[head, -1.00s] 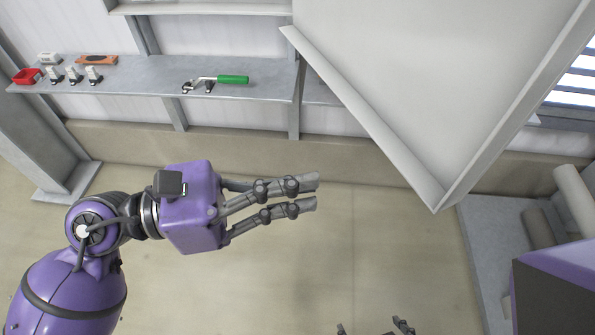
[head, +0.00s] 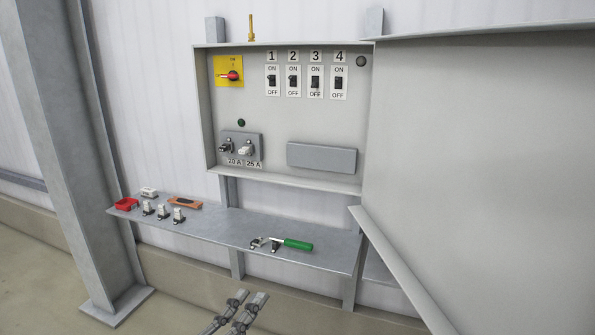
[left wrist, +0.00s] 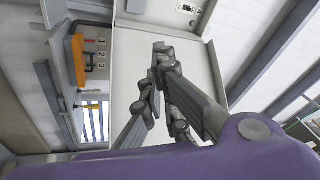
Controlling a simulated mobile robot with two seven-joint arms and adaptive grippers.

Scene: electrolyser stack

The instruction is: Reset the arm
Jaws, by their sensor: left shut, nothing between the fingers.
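My left gripper (head: 245,298) shows at the bottom edge of the head view, its two grey fingers pointing up, in front of and below the shelf. It holds nothing. Its fingers (left wrist: 160,52) also show in the left wrist view, with my purple wrist housing along the bottom. The rest of the left arm is outside the head view. My right gripper is not in view.
An open cabinet (head: 283,172) with a red rotary switch (head: 230,75) and numbered breakers hangs on the wall. Its large door (head: 470,150) fills the right.

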